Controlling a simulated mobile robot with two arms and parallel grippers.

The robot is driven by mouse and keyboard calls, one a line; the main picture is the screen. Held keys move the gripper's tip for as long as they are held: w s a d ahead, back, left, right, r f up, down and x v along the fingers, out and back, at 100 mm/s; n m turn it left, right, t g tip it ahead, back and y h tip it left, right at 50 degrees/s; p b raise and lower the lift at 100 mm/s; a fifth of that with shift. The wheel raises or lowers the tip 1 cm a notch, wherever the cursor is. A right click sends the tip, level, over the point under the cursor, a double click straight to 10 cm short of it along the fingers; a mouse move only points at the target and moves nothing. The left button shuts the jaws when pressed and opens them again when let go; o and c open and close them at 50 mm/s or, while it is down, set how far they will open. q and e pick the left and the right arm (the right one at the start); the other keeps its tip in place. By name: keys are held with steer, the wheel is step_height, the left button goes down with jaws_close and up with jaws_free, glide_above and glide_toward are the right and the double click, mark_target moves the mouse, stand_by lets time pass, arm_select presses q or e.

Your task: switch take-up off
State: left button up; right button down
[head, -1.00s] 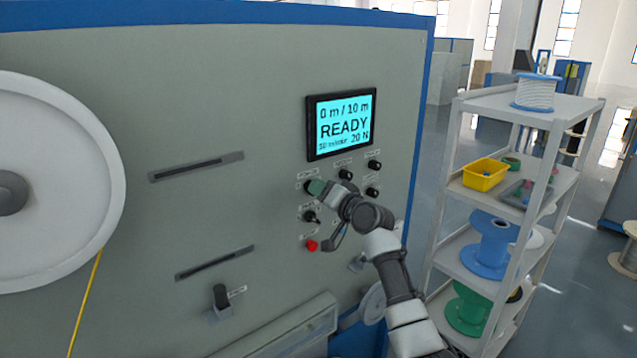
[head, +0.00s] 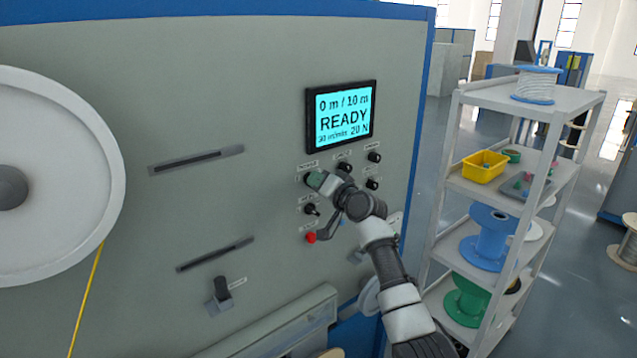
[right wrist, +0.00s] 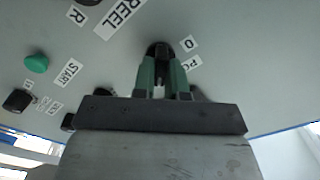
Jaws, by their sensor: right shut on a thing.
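The grey machine panel (head: 270,120) carries a lit display (head: 341,115) that reads 0 m / 10 m, READY, 20 N. Below it are several black knobs and a red button (head: 310,237). My right gripper (head: 316,180) is at the upper-left knob of this group, which it mostly hides. In the right wrist view, the green fingers of my right gripper (right wrist: 163,75) are shut on a black knob (right wrist: 158,48), with a "0" label beside it. A "REEL" label lies to its left. The knob's exact setting cannot be told. My left gripper is out of view.
A black selector knob (head: 311,209) sits just below my right gripper, and another (head: 344,167) to its upper right. A green START button (right wrist: 36,63) shows in the right wrist view. A large white reel (head: 60,170) is at left, a shelf rack (head: 530,106) at right.

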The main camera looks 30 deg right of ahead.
steer(key=shift+a+n+b, duration=0.15)
steer(key=shift+n+b, duration=1.95)
steer(key=shift+n, duration=2.35)
steer(key=shift+a+n+b, duration=0.1)
steer(key=shift+n+b, duration=1.95)
steer(key=shift+n, duration=2.4)
steer(key=c, duration=1.2)
jaws_free()
steer(key=shift+o, duration=0.2)
steer(key=s+b, duration=0.5)
steer(key=s, duration=0.5)
steer(key=shift+s+d, duration=0.35)
steer(key=shift+s, duration=0.05)
